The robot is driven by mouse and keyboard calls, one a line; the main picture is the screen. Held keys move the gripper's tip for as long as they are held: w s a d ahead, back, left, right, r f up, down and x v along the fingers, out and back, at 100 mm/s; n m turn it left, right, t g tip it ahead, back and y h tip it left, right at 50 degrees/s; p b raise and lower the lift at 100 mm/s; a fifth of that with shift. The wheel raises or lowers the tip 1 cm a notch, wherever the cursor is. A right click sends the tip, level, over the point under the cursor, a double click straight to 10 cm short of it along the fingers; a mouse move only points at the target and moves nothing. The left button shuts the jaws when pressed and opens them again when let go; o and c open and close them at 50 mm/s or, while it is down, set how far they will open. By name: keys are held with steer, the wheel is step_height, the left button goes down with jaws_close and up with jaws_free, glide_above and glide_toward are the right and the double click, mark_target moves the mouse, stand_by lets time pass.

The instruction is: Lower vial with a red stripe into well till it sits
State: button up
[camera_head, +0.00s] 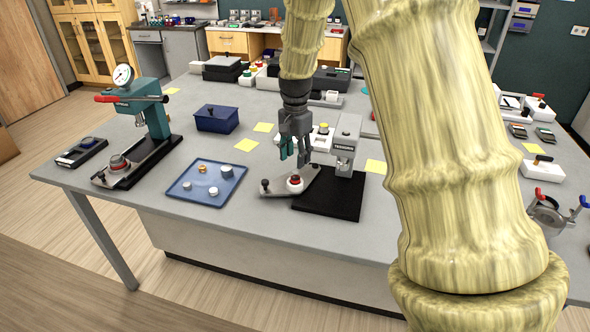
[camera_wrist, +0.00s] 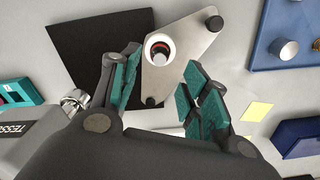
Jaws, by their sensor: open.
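A small white-topped piece with a red band (camera_head: 295,181), which looks like the striped vial, stands at the grey metal plate beside the black base. The piece is beyond the fingertips, apart from both.
A grey press-like machine (camera_head: 347,140) on a black base (camera_head: 330,195) stands close right of my gripper. A blue tray (camera_head: 185,190) with several small parts lies left. The front table strip is clear.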

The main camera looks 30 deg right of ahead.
mark_target(296, 172)
steer(key=shift+r+b, duration=0.3)
steer(key=shift+r, duration=2.05)
steer(key=shift+s+f, duration=0.1)
